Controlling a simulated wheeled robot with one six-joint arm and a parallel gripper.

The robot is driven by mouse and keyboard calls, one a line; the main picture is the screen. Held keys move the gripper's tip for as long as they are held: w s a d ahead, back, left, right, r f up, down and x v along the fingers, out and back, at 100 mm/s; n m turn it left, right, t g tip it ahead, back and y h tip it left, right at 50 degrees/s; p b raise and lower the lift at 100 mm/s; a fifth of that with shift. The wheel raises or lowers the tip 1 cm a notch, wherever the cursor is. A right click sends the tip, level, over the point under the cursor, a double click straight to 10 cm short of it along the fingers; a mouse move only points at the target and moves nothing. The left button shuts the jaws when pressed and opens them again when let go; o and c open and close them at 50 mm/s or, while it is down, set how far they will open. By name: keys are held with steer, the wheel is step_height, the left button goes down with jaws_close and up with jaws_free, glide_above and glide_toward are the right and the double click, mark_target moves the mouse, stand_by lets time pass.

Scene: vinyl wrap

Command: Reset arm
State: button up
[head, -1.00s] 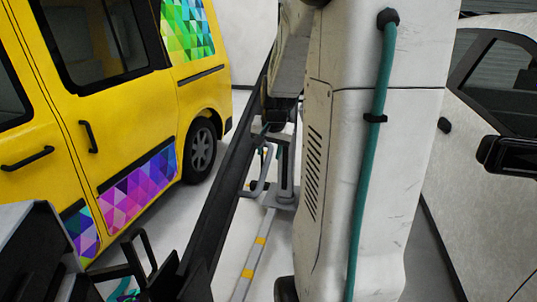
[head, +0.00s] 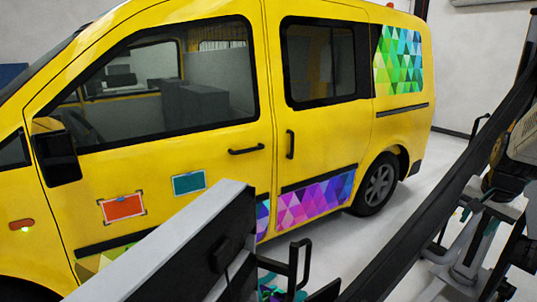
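My gripper is not in view, and no fingers show anywhere in the head view. The yellow van (head: 220,165) fills the left and middle of the picture, side on. An orange-red patch (head: 123,207) and a smaller teal patch (head: 188,182) are on its front door. A purple and pink triangle-pattern wrap (head: 316,200) runs low along its side. A green and blue triangle-pattern wrap (head: 399,60) covers the rear side panel.
Pale, dark-edged equipment (head: 175,250) with black handles crosses the bottom foreground, hiding part of the van's lower side. A long dark bar (head: 440,190) slants along the right, with grey metal equipment (head: 480,235) behind it. Pale floor (head: 335,240) shows beside the van's rear wheel.

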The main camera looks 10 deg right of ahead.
steer(key=s+a+r+n, duration=0.1)
steer(key=s+a+n, duration=0.3)
steer(key=a, duration=0.6)
steer(key=s+a+r+n+g+y, duration=0.1)
steer(key=s+a+n, duration=0.3)
steer(key=a, duration=0.7)
steer(key=s+a+r+n+y, duration=0.1)
steer(key=s+a+r+n, duration=0.2)
steer(key=s+a, duration=0.4)
steer(key=a+n, duration=0.1)
steer(key=a, duration=0.3)
steer(key=shift+s+r+n+g, duration=0.25)
steer(key=shift+s+n+g, duration=0.05)
steer(key=shift+g, duration=0.1)
steer(key=shift+c, duration=0.4)
